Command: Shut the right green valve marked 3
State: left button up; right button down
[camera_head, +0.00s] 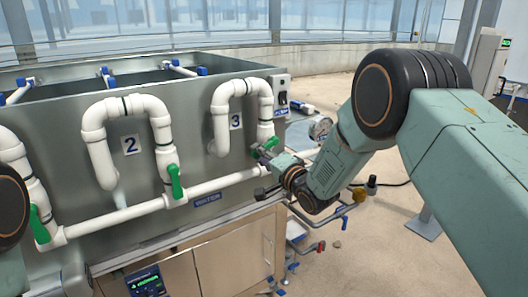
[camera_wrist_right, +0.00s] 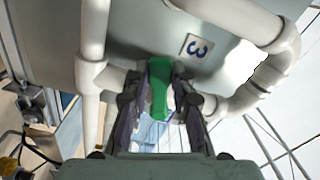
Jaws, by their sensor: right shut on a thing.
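The right green valve handle (camera_head: 270,144) sits on the white pipe below the plate marked 3 (camera_head: 236,121). My right gripper (camera_head: 264,158) is at this handle and partly covers it. In the right wrist view the green handle (camera_wrist_right: 159,88) lies between the two fingers of my right gripper (camera_wrist_right: 160,105), which is shut on it. The plate marked 3 (camera_wrist_right: 197,47) also shows there. My left gripper is out of view; only a part of my left arm shows at the left edge.
Two other green handles, one below plate 2 (camera_head: 176,181) and one at the left (camera_head: 40,224), are on the same pipe run. The metal tank (camera_head: 190,130) stands behind the pipes. A pressure gauge (camera_head: 320,127) is close to my right arm. Open floor lies to the right.

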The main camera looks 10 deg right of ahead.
jog(key=shift+a+r+m+p, duration=0.1)
jog(key=shift+r+m+p, duration=0.5)
jog(key=shift+m, duration=0.35)
jog(key=shift+a+r+m+p, duration=0.1)
jog(key=shift+r+m+p, duration=0.45)
jog(key=shift+m, duration=0.4)
jog(key=c, duration=1.1)
grip_release()
jog(key=shift+s+d+f, duration=0.1)
jog(key=v, duration=1.2)
